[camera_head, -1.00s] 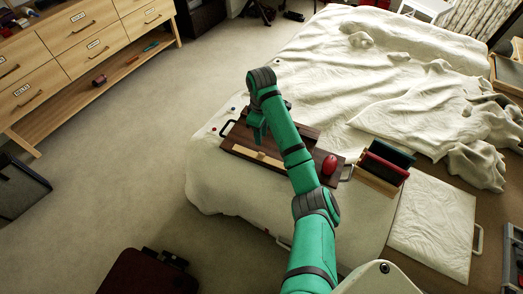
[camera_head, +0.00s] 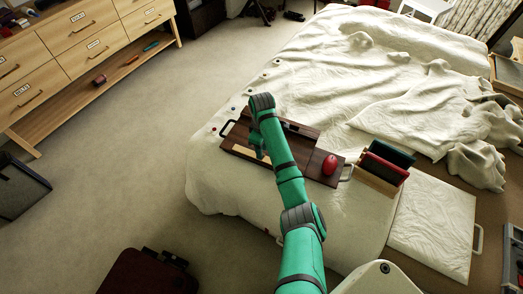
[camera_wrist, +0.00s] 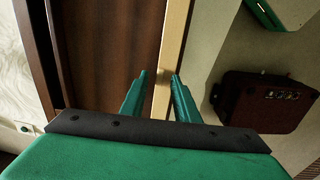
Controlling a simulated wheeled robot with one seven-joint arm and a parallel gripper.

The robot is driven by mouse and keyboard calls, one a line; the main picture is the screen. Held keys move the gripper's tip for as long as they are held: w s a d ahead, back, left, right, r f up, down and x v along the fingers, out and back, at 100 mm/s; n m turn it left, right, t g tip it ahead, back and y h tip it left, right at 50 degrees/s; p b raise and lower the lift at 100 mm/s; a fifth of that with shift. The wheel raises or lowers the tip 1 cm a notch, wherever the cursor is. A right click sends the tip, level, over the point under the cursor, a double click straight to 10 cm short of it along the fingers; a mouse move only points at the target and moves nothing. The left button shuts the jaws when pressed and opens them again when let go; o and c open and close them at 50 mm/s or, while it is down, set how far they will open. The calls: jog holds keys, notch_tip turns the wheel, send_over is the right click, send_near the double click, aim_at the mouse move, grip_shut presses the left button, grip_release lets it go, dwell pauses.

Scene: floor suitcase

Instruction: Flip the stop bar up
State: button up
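The stop bar (camera_head: 243,149) is a pale wooden strip along the near edge of a dark brown wooden tray (camera_head: 297,148) that lies on the bed. In the wrist view the pale bar (camera_wrist: 175,42) runs lengthwise beside the dark wood (camera_wrist: 115,60). My gripper (camera_head: 262,156) is low over the tray's near edge, at the bar. In the wrist view my gripper (camera_wrist: 160,78) is open, with one finger on each side of the bar. I cannot tell whether either finger touches it. The bar looks flat along the edge; my arm hides part of it.
A red object (camera_head: 330,165) sits at the tray's right end. A wooden holder (camera_head: 376,180) with red and dark green items stands right of it. A dark red suitcase (camera_head: 148,272) lies on the floor. Small discs (camera_head: 250,91) dot the bed's left edge.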

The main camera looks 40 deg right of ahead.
jog(key=shift+f, duration=0.35)
jog(key=shift+c, duration=0.3)
grip_shut()
